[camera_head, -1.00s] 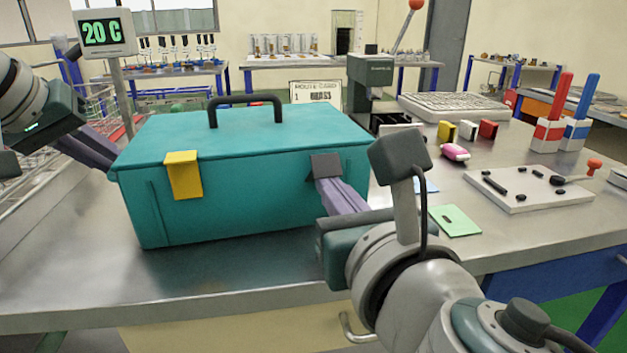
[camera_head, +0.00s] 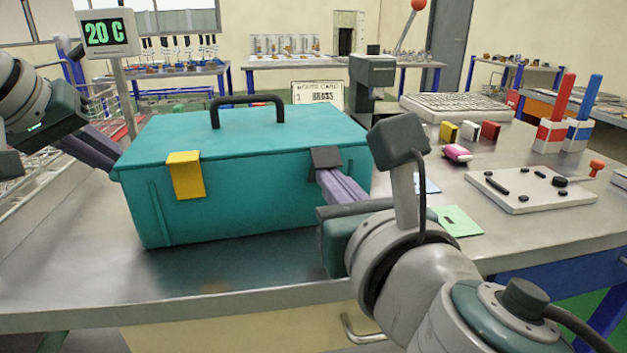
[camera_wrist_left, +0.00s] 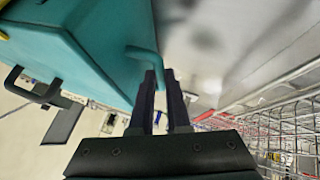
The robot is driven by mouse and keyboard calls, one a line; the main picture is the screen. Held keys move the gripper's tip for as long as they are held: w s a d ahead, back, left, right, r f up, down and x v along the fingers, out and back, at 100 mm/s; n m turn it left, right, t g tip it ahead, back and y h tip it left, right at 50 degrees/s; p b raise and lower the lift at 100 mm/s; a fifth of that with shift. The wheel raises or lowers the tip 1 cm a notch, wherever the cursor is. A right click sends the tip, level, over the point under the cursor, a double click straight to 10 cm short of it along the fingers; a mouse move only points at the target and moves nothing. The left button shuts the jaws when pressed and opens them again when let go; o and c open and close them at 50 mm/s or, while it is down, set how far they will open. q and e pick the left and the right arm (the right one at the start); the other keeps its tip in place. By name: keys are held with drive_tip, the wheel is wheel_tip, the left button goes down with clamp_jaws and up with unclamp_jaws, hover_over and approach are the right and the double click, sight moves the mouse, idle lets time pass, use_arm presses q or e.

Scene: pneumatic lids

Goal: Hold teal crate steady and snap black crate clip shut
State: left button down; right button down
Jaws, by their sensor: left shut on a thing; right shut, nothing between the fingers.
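The teal crate (camera_head: 250,205) stands on the metal bench with its lid down and a black handle on top. A yellow clip (camera_head: 186,176) hangs flat over its front edge at the left. The black clip (camera_head: 326,157) at the right of the front looks tilted outward, its lower end at my right fingers. My right gripper (camera_head: 322,178) is shut and empty, its tips at the clip; exact contact is hard to tell. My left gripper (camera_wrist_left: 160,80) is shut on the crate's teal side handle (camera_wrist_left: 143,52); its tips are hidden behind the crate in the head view.
A route card (camera_head: 317,92) stands behind the crate. A green card (camera_head: 457,221), a pink object (camera_head: 457,153) and a white board with black parts (camera_head: 530,188) lie to the right. A wire rack (camera_head: 30,160) is at the left. Bare bench lies in front of the crate.

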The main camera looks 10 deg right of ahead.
drive_tip(key=shift+w+r, duration=0.35)
drive_tip(key=shift+w, duration=0.2)
idle(0.8)
drive_tip(key=shift+s+d, duration=0.2)
drive_tip(key=shift+s, duration=2.3)
drive_tip(key=shift+s, duration=0.1)
drive_tip(key=s+d+r, duration=0.1)
drive_tip(key=s, duration=1)
drive_tip(key=shift+s, duration=0.4)
drive_tip(key=shift+r, duration=0.1)
use_arm(q)
drive_tip(key=c, duration=0.8)
unclamp_jaws()
drive_tip(key=shift+r, duration=0.15)
